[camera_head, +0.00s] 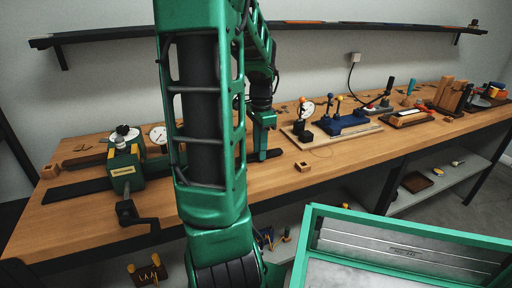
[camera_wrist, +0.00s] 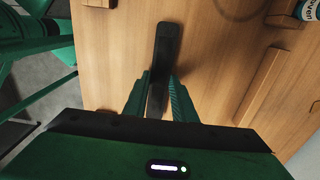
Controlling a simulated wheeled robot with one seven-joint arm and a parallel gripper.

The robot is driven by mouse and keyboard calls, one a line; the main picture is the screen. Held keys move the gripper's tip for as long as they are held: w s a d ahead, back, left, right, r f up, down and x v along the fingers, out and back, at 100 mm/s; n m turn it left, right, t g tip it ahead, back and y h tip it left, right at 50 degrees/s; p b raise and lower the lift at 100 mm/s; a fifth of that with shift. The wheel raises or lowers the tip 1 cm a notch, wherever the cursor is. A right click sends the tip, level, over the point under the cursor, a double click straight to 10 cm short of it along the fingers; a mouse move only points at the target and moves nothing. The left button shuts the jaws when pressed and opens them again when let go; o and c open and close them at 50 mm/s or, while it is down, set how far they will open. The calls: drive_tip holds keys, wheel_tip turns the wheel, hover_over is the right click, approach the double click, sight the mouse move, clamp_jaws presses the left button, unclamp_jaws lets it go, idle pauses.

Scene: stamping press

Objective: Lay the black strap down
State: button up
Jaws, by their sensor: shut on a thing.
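The black strap (camera_wrist: 164,50) is a narrow, flat black strip with a rounded far end in the wrist view. It runs back between the two green fingers of my gripper (camera_wrist: 158,95), which is shut on it. The strap lies over the bare wood of the bench (camera_wrist: 120,60), and I cannot tell whether it touches the wood. In the head view my gripper (camera_head: 262,140) is low over the middle of the bench. A dark strip (camera_head: 270,154) shows at its fingertips, and my arm hides what lies left of it.
A green device with a crank (camera_head: 126,170) stands at the bench's left. A small wooden box (camera_head: 302,166) sits near the front edge. A blue fixture (camera_head: 340,124) stands further right. A wooden bar (camera_wrist: 262,85) lies right of my gripper in the wrist view. A shelf (camera_head: 280,30) runs above.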

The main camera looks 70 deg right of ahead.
drive_tip(key=shift+f, duration=0.6)
drive_tip(key=shift+s+a+f, duration=0.1)
drive_tip(key=shift+a+f, duration=0.1)
drive_tip(key=shift+f, duration=0.2)
drive_tip(key=o, duration=1.1)
drive_tip(key=shift+c, duration=0.2)
drive_tip(key=shift+s, duration=0.1)
wheel_tip(320, 180, up, 12)
drive_tip(key=shift+w+d+f, duration=0.2)
drive_tip(key=shift+w+d, duration=0.05)
drive_tip(key=shift+w, duration=0.15)
